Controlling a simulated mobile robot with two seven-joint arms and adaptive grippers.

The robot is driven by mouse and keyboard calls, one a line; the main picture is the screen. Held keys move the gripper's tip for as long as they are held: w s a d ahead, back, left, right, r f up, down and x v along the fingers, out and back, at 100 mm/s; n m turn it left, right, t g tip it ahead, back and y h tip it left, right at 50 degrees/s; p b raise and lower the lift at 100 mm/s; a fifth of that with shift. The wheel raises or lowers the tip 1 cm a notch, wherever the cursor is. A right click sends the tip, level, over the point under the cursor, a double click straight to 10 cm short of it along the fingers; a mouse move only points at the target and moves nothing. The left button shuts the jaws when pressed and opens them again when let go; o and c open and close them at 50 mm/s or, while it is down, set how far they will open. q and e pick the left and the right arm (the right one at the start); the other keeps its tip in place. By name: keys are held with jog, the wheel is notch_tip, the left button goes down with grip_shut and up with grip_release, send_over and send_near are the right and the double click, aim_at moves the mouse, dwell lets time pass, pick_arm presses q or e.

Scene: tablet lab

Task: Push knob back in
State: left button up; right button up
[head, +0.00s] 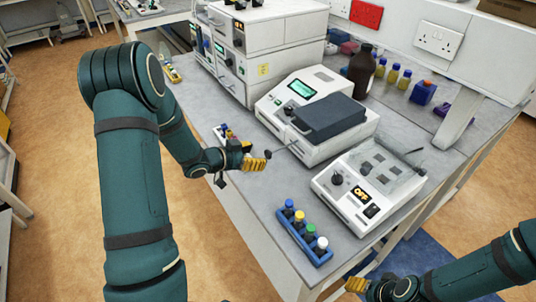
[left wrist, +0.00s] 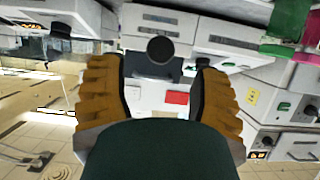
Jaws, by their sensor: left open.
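A white instrument (head: 268,108) with a green display and a dark grey block on top stands mid-bench. A thin rod comes out of its near left side and ends in a small dark round knob (head: 268,154). My left gripper (head: 257,164), with yellow fingers, is right beside the knob. In the left wrist view the knob (left wrist: 160,48) shows round and dark, between and beyond the two open fingers (left wrist: 160,75). I cannot tell whether a finger touches it. My right gripper (head: 356,285) is low at the bottom right, away from the bench items; its opening is unclear.
A white device (head: 345,205) reading OFF stands to the right. A blue rack (head: 297,240) of capped vials sits at the bench's front edge. A small group of colored items (head: 226,133) lies behind my left gripper. Stacked white instruments (head: 262,45) and a brown bottle (head: 362,65) stand further back.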

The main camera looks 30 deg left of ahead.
aim_at(266, 154)
pick_arm(q)
jog(key=shift+x, duration=2.7)
grip_shut()
jog(key=w+d, duration=0.1)
jog(key=w, duration=0.1)
jog(key=w+d+b, duration=0.1)
jog(key=w, duration=0.1)
jog(key=w+d, duration=0.1)
jog(key=w, duration=0.1)
jog(key=shift+w+d+f, duration=0.1)
jog(key=shift+w+d, duration=0.2)
jog(key=shift+d, duration=0.1)
jog(key=shift+w, duration=0.1)
